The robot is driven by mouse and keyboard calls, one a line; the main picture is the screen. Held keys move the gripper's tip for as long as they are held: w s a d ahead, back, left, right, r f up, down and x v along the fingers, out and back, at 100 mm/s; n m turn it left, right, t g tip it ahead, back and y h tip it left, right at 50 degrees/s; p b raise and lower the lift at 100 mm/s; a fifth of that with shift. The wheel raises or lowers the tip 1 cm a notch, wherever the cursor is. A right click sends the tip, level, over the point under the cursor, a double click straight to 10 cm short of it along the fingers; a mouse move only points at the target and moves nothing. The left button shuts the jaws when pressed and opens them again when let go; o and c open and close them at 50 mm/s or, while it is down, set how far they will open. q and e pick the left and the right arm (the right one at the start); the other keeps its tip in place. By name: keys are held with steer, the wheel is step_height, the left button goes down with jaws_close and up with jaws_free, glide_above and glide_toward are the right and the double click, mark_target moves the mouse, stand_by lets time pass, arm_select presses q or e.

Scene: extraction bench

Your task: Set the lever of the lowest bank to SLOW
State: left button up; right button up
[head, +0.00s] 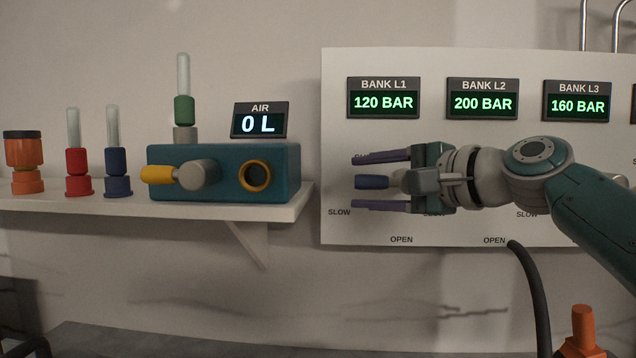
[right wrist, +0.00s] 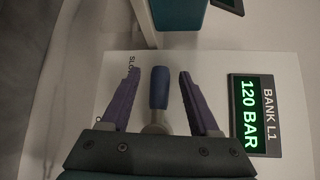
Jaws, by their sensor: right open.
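The white panel (head: 450,225) has displays for several banks. BANK L1 (head: 383,98) reads 120 BAR, BANK L2 (head: 483,99) 200 BAR and BANK L3 (head: 577,101) 160 BAR; another display is cut off at the right edge. Below the L1 display, a blue-handled lever (head: 371,182) points left, above the SLOW label (head: 339,212) and OPEN label (head: 401,239). My right gripper (head: 356,182) is open, its purple fingers above and below the handle. In the right wrist view the handle (right wrist: 159,88) stands between the fingers, with gaps both sides.
A white shelf (head: 290,208) on the left carries a teal box (head: 220,160) with a yellow-handled valve, an AIR display (head: 259,121) reading 0 L, and several coloured fittings. A dark hose (head: 535,285) and an orange object (head: 582,335) are at lower right.

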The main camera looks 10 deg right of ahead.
steer(key=shift+c, duration=0.4)
jaws_close()
stand_by(0.9)
